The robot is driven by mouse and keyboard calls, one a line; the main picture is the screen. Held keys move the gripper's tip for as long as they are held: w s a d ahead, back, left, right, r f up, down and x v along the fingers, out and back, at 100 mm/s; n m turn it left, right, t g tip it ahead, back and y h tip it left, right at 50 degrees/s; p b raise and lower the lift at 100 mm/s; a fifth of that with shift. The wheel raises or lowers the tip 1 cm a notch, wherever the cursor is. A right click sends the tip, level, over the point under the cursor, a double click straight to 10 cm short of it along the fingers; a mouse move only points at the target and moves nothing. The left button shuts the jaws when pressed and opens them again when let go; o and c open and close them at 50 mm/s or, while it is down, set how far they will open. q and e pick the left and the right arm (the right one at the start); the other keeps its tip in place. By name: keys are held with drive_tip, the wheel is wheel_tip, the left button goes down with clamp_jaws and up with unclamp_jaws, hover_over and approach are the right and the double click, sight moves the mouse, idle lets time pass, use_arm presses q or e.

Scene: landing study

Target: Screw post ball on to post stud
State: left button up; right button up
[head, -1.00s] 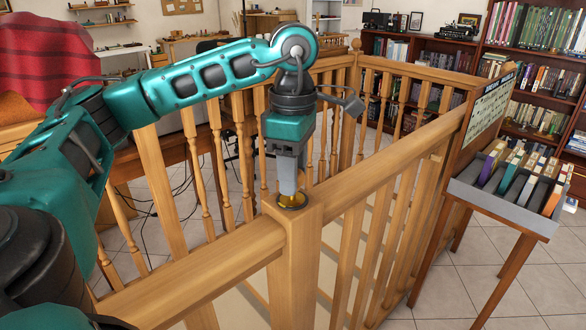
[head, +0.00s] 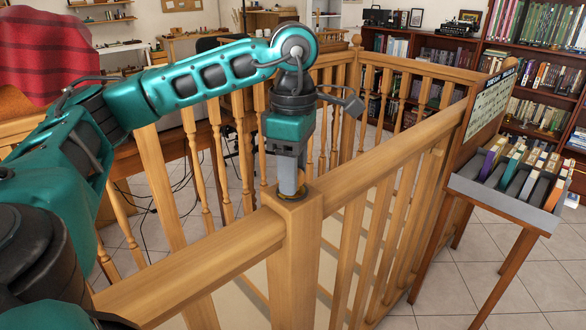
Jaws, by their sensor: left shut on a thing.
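The newel post (head: 296,262) stands upright in the centre, where the wooden rails meet. On its flat top is a small dark disc with a gold tint (head: 302,196); I cannot tell whether this is part of the post stud or of the post ball. My left gripper (head: 291,187) points straight down over the post top. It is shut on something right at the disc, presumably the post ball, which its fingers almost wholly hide. The stud itself is hidden. My right gripper is out of view.
Handrails run from the post to the lower left (head: 190,262) and to the upper right (head: 385,150), with balusters below. A wooden stand with a grey tray of cards (head: 500,203) is at the right. Bookshelves (head: 545,65) line the back. Tiled floor lies open at the lower right.

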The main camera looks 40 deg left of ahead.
use_arm(q)
drive_tip(key=shift+f, duration=0.2)
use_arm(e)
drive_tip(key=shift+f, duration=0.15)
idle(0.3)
use_arm(q)
drive_tip(key=shift+f+m+b, duration=0.1)
drive_tip(key=shift+m+b, duration=0.3)
drive_tip(key=shift+m, duration=0.4)
drive_tip(key=m, duration=0.4)
drive_tip(key=shift+m+b, duration=0.3)
drive_tip(key=shift+b, duration=0.05)
drive_tip(key=m, duration=0.2)
drive_tip(key=shift+m, duration=0.4)
drive_tip(key=shift+s+m, duration=0.1)
drive_tip(key=shift+m, duration=0.4)
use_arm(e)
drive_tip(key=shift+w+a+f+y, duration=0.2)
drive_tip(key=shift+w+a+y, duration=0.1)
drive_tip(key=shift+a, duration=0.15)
use_arm(q)
drive_tip(key=shift+b, duration=0.3)
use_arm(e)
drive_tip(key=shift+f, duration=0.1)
